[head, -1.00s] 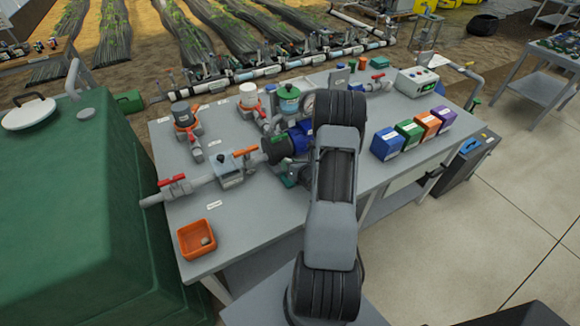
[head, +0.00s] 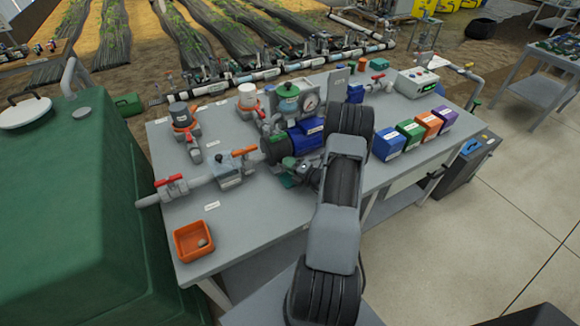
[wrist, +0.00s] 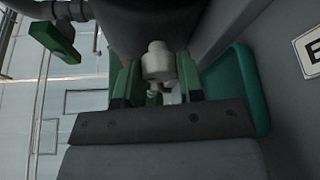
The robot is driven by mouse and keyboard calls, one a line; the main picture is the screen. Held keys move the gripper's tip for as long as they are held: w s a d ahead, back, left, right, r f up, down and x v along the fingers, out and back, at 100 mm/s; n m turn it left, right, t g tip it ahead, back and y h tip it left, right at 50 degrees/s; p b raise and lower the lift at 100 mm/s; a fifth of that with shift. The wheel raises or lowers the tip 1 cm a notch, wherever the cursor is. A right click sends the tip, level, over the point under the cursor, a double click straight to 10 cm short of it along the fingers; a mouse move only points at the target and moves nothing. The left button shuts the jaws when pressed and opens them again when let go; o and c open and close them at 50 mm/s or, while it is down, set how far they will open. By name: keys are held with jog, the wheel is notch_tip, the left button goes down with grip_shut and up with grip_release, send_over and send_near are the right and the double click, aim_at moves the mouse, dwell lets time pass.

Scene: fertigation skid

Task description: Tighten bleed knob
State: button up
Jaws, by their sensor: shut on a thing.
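A pale, cream-coloured knob (wrist: 158,62), which I take for the bleed knob, shows in the wrist view below a dark rounded body. My gripper (wrist: 157,78) has its two green fingers on either side of this knob and is shut on it. The fingers' exact contact is partly hidden by the knob and the dark body. In the head view the blue and black pump (head: 294,143) stands in the middle of the skid table. My wrist is low beside its near side, and the knob cannot be made out there.
A teal tray (wrist: 245,90) lies close right of my fingers. A green lever (wrist: 55,42) is at upper left in the wrist view. A pressure gauge (head: 309,103) stands behind the pump. An orange tray (head: 193,241) and coloured boxes (head: 388,144) flank the arm.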

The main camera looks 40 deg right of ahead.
jog(key=shift+m+t+y, duration=0.3)
jog(key=shift+m+t, duration=0.2)
jog(key=shift+m, duration=0.8)
jog(key=o, duration=0.9)
jog(key=shift+s+d, duration=0.1)
jog(key=shift+s, duration=0.05)
jog(key=b+v, duration=0.2)
jog(key=v, duration=1.1)
jog(key=shift+s+f, duration=0.1)
jog(key=shift+s, duration=0.2)
